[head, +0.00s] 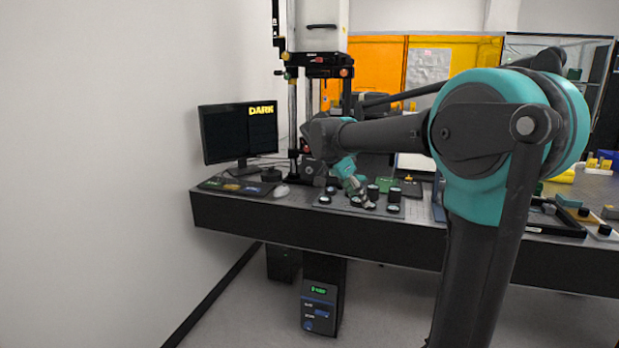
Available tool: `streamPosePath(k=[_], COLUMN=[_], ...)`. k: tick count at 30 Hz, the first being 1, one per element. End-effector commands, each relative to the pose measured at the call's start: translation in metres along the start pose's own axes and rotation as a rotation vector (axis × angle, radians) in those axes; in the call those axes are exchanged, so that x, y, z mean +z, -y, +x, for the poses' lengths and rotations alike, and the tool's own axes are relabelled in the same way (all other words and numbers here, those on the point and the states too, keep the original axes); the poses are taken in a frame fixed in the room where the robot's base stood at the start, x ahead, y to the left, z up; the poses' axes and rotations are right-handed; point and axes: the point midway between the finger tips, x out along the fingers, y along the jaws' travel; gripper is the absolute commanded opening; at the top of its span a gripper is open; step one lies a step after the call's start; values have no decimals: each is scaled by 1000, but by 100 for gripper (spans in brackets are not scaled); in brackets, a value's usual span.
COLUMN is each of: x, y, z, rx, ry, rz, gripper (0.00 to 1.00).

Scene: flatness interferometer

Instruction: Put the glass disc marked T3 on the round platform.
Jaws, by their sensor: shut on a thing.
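My gripper (358,189) is small in the head view, pointing down over a grey board (340,207) on the bench. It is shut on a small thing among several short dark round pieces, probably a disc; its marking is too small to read. One dark piece (373,192) stands just right of the fingers, and others (393,208) lie to the front right and left. I cannot tell which piece is T3, nor whether the held thing touches the board. The round platform cannot be made out for certain; my arm covers part of the tall instrument (293,110).
A green item (387,184) lies behind the round pieces. A black frame (560,228) lies at the right. Floor at the left front is clear.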

Motion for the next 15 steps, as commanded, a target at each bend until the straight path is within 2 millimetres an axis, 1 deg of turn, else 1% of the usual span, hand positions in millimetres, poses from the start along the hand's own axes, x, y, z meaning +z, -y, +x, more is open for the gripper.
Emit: streamPosePath(k=[5,8,9,15], x=[16,27,32,55], y=[15,25,29,42], z=[41,74,87,153], rx=[-68,-125,-151,-280], ry=[0,0,0,0], rz=[-103,-193,-232,-431], gripper=[17,17,17,17])
